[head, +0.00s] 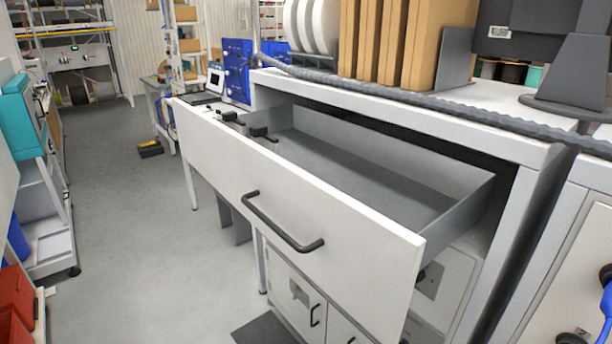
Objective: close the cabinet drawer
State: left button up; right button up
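The cabinet drawer (300,215) is pulled well out of the cabinet (420,115). Its white front panel faces the lower left and has a dark bar handle (282,228) near its middle. The grey inside (350,175) of the drawer shows and looks mostly empty. Small dark items (262,133) show at its far left end; I cannot tell whether they lie in the drawer or beyond it. Neither of my grippers is in view, and nothing touches the handle.
Tan boards or boxes (390,40), white reels (312,25) and a dark monitor-like unit (545,40) stand on the cabinet top. A grey cable runs along it (430,102). Open grey floor (130,230) lies to the left. Red bins (15,300) stand at the lower left.

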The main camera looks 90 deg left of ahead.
aim_at(361, 212)
jog(key=u, duration=1.95)
jog(key=j+u, duration=0.15)
jog(key=u, duration=1.2)
